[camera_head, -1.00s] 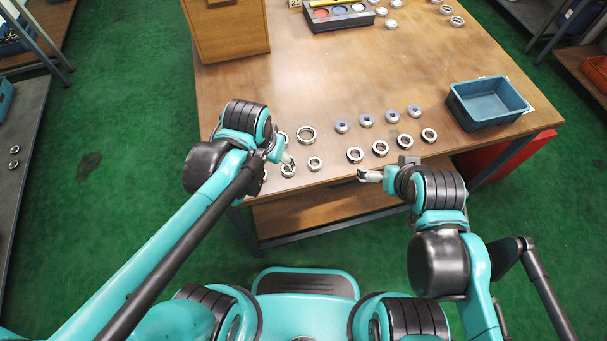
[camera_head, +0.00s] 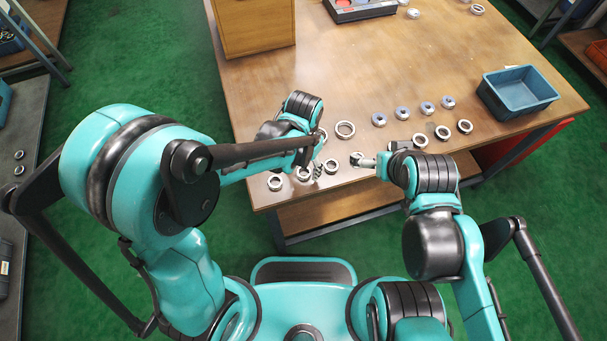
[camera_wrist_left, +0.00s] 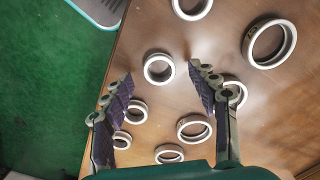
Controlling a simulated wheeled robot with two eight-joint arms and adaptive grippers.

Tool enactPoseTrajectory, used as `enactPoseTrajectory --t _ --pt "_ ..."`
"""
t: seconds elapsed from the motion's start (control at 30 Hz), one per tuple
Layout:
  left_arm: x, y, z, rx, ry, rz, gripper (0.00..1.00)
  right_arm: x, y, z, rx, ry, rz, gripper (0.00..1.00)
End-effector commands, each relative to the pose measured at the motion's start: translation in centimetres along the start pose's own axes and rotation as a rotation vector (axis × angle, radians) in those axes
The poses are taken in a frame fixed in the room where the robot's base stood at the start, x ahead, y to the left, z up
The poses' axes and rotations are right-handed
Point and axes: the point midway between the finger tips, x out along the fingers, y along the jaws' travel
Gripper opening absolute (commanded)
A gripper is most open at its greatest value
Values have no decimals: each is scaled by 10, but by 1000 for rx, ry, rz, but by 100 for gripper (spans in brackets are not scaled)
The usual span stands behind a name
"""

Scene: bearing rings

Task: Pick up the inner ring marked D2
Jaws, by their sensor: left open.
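Several plain metal rings lie at the table's near left part. In the head view they include a larger ring (camera_head: 345,129), a small ring (camera_head: 330,166) and another ring (camera_head: 303,174). No D2 mark is legible, so I cannot tell which ring bears it. My left gripper (camera_head: 317,171) is over these rings. In the left wrist view its open, empty fingers (camera_wrist_left: 161,75) point down at the table, with a ring (camera_wrist_left: 159,68) showing between the tips. A larger ring (camera_wrist_left: 269,44) at the right has a dark, unreadable mark. My right gripper (camera_head: 362,160) is near the table's front edge.
Blue-centred parts (camera_head: 402,112) and dark-lined rings (camera_head: 442,132) stand in rows to the right. A blue bin (camera_head: 518,92) is at the right edge. A wooden box (camera_head: 253,27) stands at the back left. The table's middle is clear.

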Motion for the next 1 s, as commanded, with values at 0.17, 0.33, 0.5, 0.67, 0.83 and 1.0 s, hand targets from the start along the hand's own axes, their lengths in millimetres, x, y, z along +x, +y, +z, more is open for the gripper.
enactPoseTrajectory --t 0.17,0.33,0.5,0.67,0.83,1.0 --pt "18 0 0 0 0 0 59 8 0 5 0 0 0 100" --pt "16 0 0 0 0 0 57 6 0 4 0 0 0 100" --pt "16 0 0 0 0 0 12 6 0 4 0 0 0 100" --pt "16 0 0 0 1 0 5 6 0 4 0 0 0 100" --pt "15 0 0 0 1 0 5 6 0 4 0 0 0 100" --pt "5 0 0 0 1 0 5 1 0 0 0 0 0 100"
